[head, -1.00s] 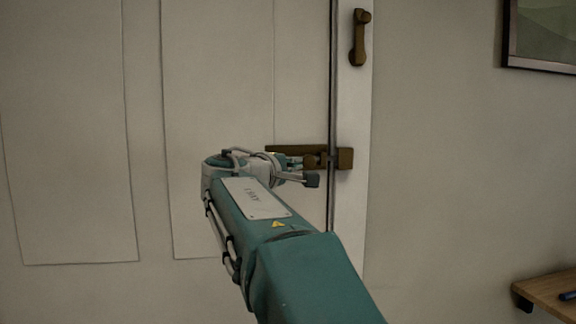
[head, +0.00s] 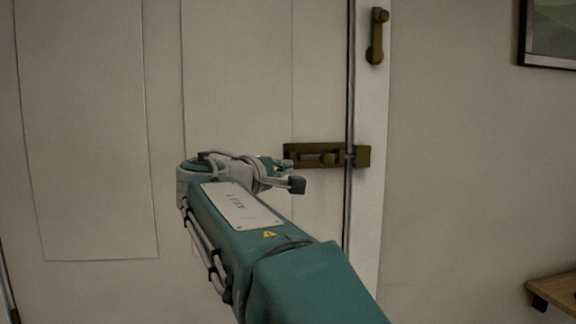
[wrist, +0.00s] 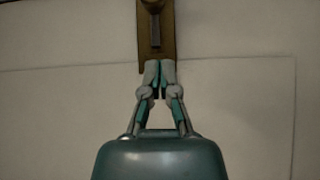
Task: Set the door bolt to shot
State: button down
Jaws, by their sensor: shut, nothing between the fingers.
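The brass door bolt (head: 293,149) is mounted flat on the white door, left of the dark door gap. Its round knob (head: 327,159) sits toward the right end of the slot, and the bar appears to cross the gap into the keeper (head: 363,156) on the frame. My gripper (head: 284,164) is at the left end of the bolt plate, apart from the knob. In the wrist view, its fingertips (wrist: 159,66) are together and empty over the near end of the plate (wrist: 146,52). The knob (wrist: 152,5) is partly cut off at the top, with bare slot between.
A brass handle (head: 376,38) is on the frame above the keeper. A framed picture (head: 552,38) hangs at the upper right. A wooden shelf (head: 555,290) juts out at the lower right. The wall between them is clear.

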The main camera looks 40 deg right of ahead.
jog(key=w+v, duration=0.1)
jog(key=v, duration=0.6)
jog(key=s+a+f+t+y, duration=0.1)
jog(key=s+a+f+y, duration=0.3)
jog(key=f, duration=0.5)
jog(key=s+a+f+y, duration=0.2)
jog(key=s+f+y, duration=0.25)
jog(key=f, duration=0.55)
jog(key=s+a+f+m+y, duration=0.1)
jog(key=s+a+f+y, duration=0.3)
jog(key=a+f, duration=0.2)
jog(key=s+a+f+m+y, duration=0.1)
jog(key=s+a+f+y, duration=0.3)
jog(key=a+f, duration=0.3)
jog(key=shift+a+f+m+t+y, duration=0.3)
jog(key=shift+f+y, duration=0.25)
jog(key=shift+f, duration=0.45)
